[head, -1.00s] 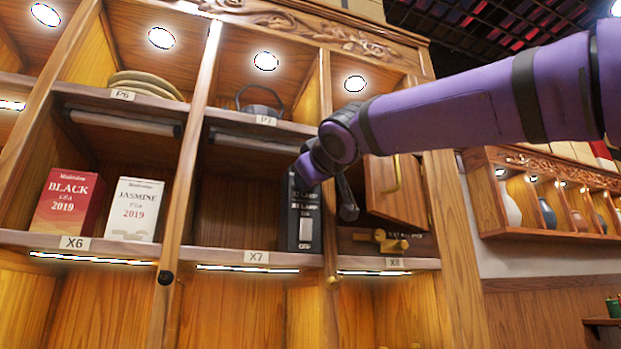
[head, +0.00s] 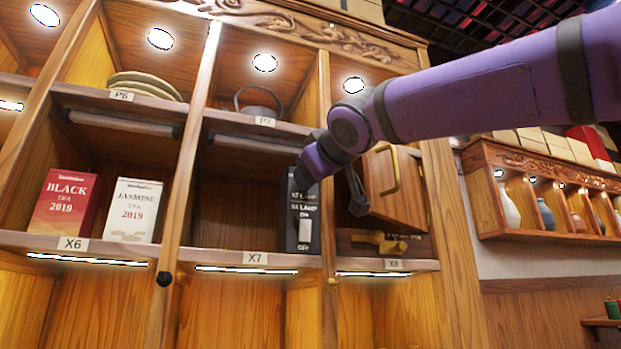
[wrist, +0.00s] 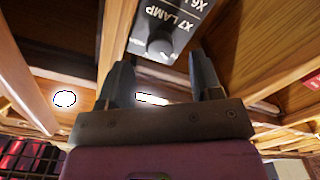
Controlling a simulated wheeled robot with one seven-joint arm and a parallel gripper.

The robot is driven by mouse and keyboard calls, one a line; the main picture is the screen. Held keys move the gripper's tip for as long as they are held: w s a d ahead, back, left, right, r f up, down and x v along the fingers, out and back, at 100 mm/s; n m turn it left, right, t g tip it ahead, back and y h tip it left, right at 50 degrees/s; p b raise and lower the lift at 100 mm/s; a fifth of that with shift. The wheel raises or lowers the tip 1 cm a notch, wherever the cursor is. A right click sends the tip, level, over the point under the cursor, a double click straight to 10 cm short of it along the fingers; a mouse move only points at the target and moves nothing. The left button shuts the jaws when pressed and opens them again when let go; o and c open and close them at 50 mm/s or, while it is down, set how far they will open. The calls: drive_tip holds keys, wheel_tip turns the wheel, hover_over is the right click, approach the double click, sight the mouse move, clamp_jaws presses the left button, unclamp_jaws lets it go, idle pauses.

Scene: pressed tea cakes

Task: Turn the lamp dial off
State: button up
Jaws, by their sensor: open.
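A dark lamp panel (head: 303,232) stands upright at the right side of the X7 compartment, with a pale switch and white lettering including "ON". My gripper (wrist: 162,70) is open and empty. Its two fingers point toward the panel, with the dial framed between and just beyond the tips. I cannot tell whether they touch it. In the head view, my purple wrist hides the panel's top and the dial. The strip lamp (head: 246,270) below X7 is lit.
Red (head: 66,204) and white (head: 132,210) tea boxes stand in X6. A dark kettle (head: 259,105) sits above. X7's middle is clear.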

drive_tip(key=v, duration=0.7)
idle(0.4)
drive_tip(key=s+d+f+m+g+h, duration=0.1)
drive_tip(key=d+f+m+g+h, duration=0.1)
drive_tip(key=d+f, duration=0.55)
drive_tip(key=s+d+f+m+g+h, duration=0.2)
drive_tip(key=d+f, duration=0.2)
drive_tip(key=f, duration=0.6)
drive_tip(key=s+d+f+m+g+h, duration=0.1)
drive_tip(key=d+f+m+g+h, duration=0.15)
drive_tip(key=d+f, duration=0.5)
drive_tip(key=s+d+f+m+g, duration=0.1)
drive_tip(key=s+f+g, duration=0.1)
drive_tip(key=s+f, duration=0.2)
drive_tip(key=s+d+f+m+g+y, duration=0.1)
drive_tip(key=s+f, duration=0.3)
drive_tip(key=f, duration=0.6)
drive_tip(key=s+d+f+m+g, duration=0.1)
drive_tip(key=s+d+f+g, duration=0.1)
drive_tip(key=f, duration=0.5)
drive_tip(key=shift+s+d+f+m+g, duration=0.4)
drive_tip(key=shift+s+d, duration=0.1)
drive_tip(key=shift+s, duration=0.7)
drive_tip(key=shift+y, duration=0.25)
